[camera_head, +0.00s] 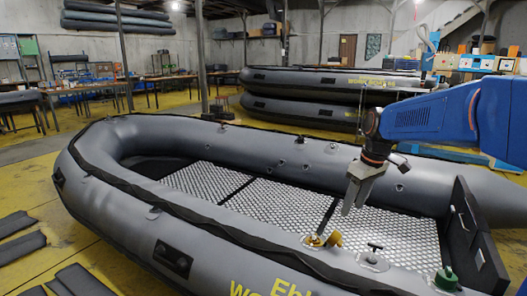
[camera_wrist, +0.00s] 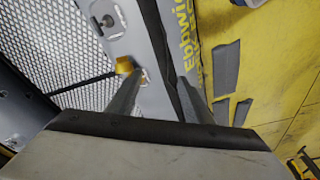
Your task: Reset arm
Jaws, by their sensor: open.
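My gripper (camera_head: 350,208) hangs from the blue arm, pointing down above the near side of a grey inflatable boat (camera_head: 130,200). In the wrist view my gripper (camera_wrist: 162,78) shows two fingers spread apart with nothing between them. A brass-coloured fitting (camera_head: 331,240) sits on the boat's near tube, a little below and left of the fingertips. It also shows in the wrist view (camera_wrist: 124,65), close beside the left finger; whether they touch cannot be told.
A fitting with a dark T-handle (camera_head: 374,256) and a green cap (camera_head: 446,278) sit farther right on the tube. Grey flat strips (camera_head: 22,245) lie on the yellow floor at left. More boats (camera_head: 330,80) are stacked behind. A dark transom board (camera_head: 475,235) stands at right.

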